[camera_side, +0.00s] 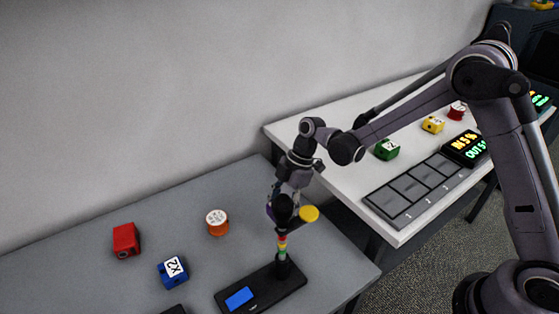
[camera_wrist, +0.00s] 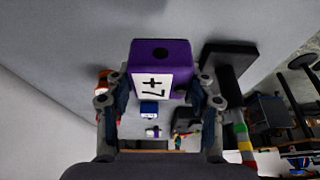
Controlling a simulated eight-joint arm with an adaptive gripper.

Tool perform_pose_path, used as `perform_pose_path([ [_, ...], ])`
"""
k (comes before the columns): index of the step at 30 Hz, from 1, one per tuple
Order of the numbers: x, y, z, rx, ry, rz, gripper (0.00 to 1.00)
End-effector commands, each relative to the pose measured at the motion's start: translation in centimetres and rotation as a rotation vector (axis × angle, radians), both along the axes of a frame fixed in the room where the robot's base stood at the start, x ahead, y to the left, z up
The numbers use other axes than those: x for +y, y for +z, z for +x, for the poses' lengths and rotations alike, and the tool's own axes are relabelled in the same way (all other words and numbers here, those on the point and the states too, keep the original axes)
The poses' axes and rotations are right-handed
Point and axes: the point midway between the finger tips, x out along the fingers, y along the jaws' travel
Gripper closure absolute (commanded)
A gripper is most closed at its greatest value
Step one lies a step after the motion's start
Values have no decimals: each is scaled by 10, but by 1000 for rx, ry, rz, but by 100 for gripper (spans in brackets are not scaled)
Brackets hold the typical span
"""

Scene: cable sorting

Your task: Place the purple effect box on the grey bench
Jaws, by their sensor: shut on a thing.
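The purple effect box (camera_wrist: 160,58) has a white label with dark marks and a dark round spot. It sits between the two fingers of my gripper (camera_wrist: 161,82), which is shut on it. In the side view my gripper (camera_side: 281,203) is above the right part of the grey bench (camera_side: 335,252). Only a sliver of purple (camera_side: 269,211) shows there, and the gripper hides the rest of the box. The box is held above the bench top, close to a banded post.
The banded post (camera_side: 282,244) rises from a black device with a blue screen (camera_side: 239,298). A yellow disc (camera_side: 309,213) is close by the gripper. An orange spool (camera_side: 217,223), a blue box (camera_side: 172,271) and a red box (camera_side: 126,240) stand on the bench. A white table (camera_side: 335,158) is behind right.

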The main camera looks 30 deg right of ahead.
Motion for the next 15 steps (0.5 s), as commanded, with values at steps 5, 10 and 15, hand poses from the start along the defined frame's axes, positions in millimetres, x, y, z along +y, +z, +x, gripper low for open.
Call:
perform_pose_path([
  [5,29,-18,5,1,1,0,83],
  [10,40,-25,7,0,-1,0,83],
  [15,40,-44,7,-1,-1,0,83],
])
